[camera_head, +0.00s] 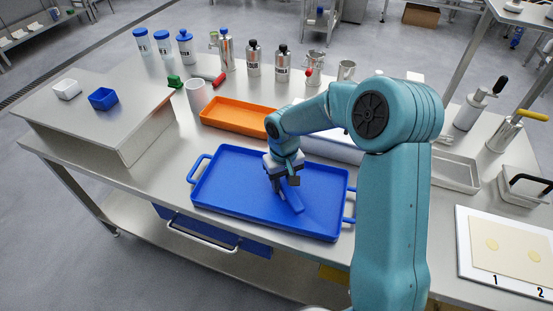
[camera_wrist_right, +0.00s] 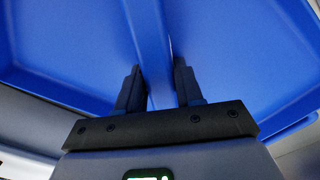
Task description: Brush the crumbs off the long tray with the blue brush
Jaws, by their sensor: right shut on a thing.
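The long blue tray (camera_head: 235,164) lies on the steel table, with a handle at each end. My right gripper (camera_head: 287,186) reaches down over the middle of the tray. It is shut on the blue brush (camera_head: 293,203), which lies low over the tray floor; I cannot tell whether it touches. In the right wrist view the brush (camera_wrist_right: 154,50) sits between the two dark fingers of the gripper (camera_wrist_right: 158,88), above the blue tray (camera_wrist_right: 80,45). I cannot make out any crumbs. My left gripper is not in view.
An orange tray (camera_head: 235,117) is just behind the blue tray. A white cup (camera_head: 196,95) and steel bottles (camera_head: 253,60) stand further back. A raised steel shelf (camera_head: 90,118) holds two small boxes at the left. A white board (camera_head: 505,250) with dough lies at the right.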

